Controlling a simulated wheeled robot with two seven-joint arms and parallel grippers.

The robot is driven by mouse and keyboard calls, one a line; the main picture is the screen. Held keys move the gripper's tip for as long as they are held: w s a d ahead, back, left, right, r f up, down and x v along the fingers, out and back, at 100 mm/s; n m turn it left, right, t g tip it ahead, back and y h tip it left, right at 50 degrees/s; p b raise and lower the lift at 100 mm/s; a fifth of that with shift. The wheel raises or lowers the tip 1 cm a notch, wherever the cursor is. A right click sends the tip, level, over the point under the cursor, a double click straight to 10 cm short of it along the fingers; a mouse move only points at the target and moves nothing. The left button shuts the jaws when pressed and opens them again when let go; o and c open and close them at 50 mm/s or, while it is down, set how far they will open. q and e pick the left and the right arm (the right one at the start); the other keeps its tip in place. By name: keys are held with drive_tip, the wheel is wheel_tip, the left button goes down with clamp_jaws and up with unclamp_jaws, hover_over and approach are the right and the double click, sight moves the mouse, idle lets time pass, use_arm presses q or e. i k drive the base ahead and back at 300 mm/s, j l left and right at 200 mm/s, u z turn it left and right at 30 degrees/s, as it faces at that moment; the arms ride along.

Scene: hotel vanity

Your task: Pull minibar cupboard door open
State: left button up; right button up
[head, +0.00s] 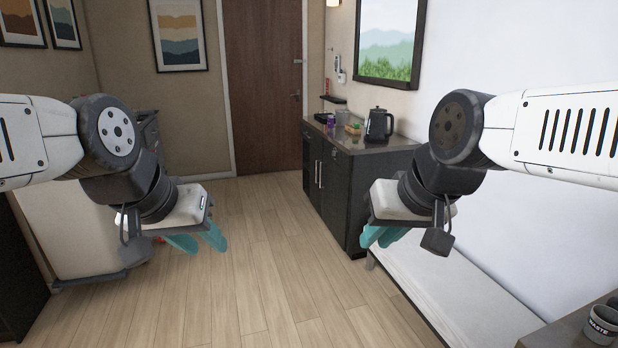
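The dark minibar cupboard (340,190) stands against the right wall beyond my grippers. Its front shows doors with two upright silver handles (319,174) side by side. The doors look closed. My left gripper (205,247) hangs over the floor, left of the cupboard and well apart from it. Its teal fingers are spread and empty. My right gripper (378,243) is nearer to me than the cupboard, in front of its lower right corner in the picture. Its teal fingers are apart and hold nothing. Neither gripper touches the cupboard.
A black kettle (379,125) and small items stand on the counter (362,145). A white bench (440,285) runs along the right wall, with mugs (602,322) at the lower right. The wooden floor (265,250) is clear up to the brown door (264,90).

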sight(315, 156)
drive_tip(key=i+u, duration=0.15)
drive_tip(key=i, duration=2.8)
drive_tip(key=i+z, duration=0.1)
drive_tip(key=i, duration=0.85)
drive_tip(key=i+j+z, duration=0.1)
drive_tip(key=i, duration=0.8)
drive_tip(key=i+l+z, duration=0.1)
drive_tip(key=i, duration=0.25)
drive_tip(key=i+l, duration=0.15)
drive_tip(key=i, duration=0.15)
drive_tip(key=z, duration=0.05)
